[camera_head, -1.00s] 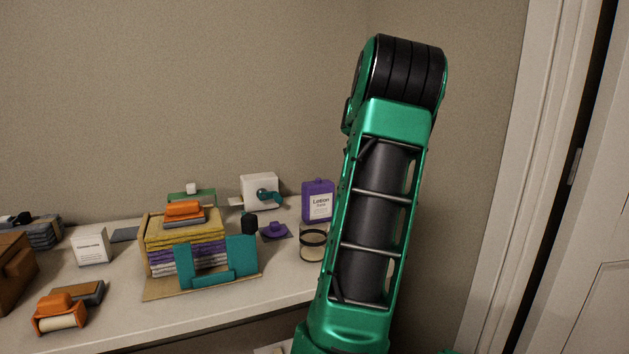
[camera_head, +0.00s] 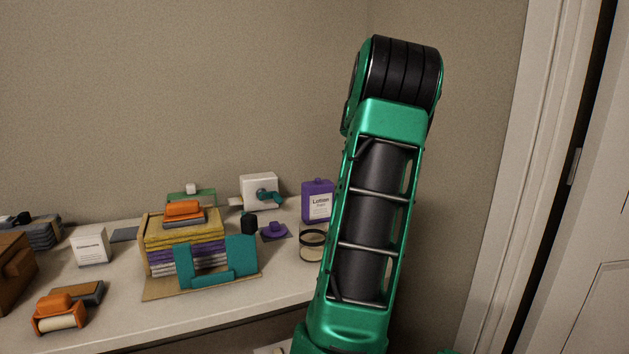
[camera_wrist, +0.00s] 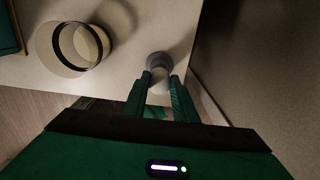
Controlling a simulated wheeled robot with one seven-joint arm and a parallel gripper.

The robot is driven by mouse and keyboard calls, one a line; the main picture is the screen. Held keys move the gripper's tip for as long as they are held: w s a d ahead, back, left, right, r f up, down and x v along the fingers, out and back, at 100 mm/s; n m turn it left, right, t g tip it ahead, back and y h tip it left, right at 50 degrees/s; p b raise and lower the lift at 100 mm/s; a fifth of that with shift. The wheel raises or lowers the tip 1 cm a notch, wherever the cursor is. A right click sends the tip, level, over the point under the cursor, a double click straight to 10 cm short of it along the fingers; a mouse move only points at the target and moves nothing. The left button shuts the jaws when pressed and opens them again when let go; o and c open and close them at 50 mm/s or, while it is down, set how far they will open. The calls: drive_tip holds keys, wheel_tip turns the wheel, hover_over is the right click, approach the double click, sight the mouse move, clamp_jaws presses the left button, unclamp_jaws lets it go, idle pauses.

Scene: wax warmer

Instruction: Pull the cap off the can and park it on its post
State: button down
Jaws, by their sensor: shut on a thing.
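In the wrist view my gripper (camera_wrist: 160,82) reaches forward with two green fingers, one on each side of a small pale piece with a round grey end (camera_wrist: 158,60). It is shut on this piece. The piece is small and dim, and I cannot tell whether it is the cap alone or a cap on a can or post. In the head view my arm hides the gripper and the piece. No can or post is clearly recognisable.
A pale round jar with a black ring (camera_head: 312,238) stands left of my arm; it also shows in the wrist view (camera_wrist: 60,60). A purple lotion bottle (camera_head: 317,203) stands behind it. A purple knob (camera_head: 274,229) and a teal-fronted towel stack (camera_head: 186,245) are farther left. The wall is close on the right.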

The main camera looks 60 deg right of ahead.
drive_tip(key=shift+f, duration=1)
idle(0.8)
drive_tip(key=c, duration=1.4)
unclamp_jaws()
drive_tip(key=shift+o, duration=0.2)
drive_tip(key=shift+r, duration=0.15)
drive_tip(key=shift+r, duration=3.9)
drive_tip(key=shift+r, duration=0.15)
wheel_tip(320, 180, up, 11)
drive_tip(key=shift+f, duration=0.2)
drive_tip(key=shift+w, duration=0.1)
